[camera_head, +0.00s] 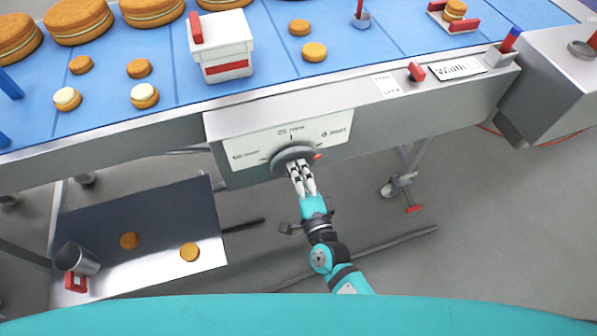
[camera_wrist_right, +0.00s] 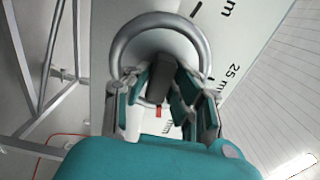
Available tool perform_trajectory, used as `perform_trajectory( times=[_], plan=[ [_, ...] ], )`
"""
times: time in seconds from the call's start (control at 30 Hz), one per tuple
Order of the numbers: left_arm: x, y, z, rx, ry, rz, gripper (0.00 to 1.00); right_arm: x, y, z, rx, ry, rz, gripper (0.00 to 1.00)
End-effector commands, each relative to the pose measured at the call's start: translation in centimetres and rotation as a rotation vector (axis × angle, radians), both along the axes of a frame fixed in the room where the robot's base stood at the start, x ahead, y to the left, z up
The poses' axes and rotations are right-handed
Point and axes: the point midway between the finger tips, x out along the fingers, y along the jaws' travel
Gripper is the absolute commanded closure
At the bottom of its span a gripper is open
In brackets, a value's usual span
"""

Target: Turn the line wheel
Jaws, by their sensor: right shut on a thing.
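The line wheel (camera_head: 283,158) is a round grey dial on the white scale panel (camera_head: 265,147) of the conveyor's front. A red mark (camera_head: 318,156) sits at its right side in the head view. In the right wrist view the wheel is a grey ring (camera_wrist_right: 122,42) with a dark bar (camera_wrist_right: 157,90) across its middle; the red mark (camera_wrist_right: 158,112) shows low in the ring. My right gripper (camera_head: 300,168) reaches up to the wheel from below. Its fingers (camera_wrist_right: 160,80) are shut on the dark bar. My left gripper is not in view.
The blue belt (camera_head: 230,90) above carries several round cakes and a white box (camera_head: 221,47). A red switch (camera_head: 417,72) and a label plate (camera_head: 457,69) are to the right. Open floor lies lower right.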

Motion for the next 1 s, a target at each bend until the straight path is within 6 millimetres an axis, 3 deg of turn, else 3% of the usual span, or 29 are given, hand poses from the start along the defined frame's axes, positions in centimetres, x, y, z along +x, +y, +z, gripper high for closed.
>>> perform_trajectory(
  times=[0.37, 1.0],
  plan=[
    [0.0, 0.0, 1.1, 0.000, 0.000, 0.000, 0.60, 0.0, 0.0, 0.1, -0.175, -0.054, 0.001, 1.00],
    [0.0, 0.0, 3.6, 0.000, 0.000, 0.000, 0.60, 0.0, 0.0, 0.1, -0.748, -0.239, 0.001, 1.00]
  ],
)
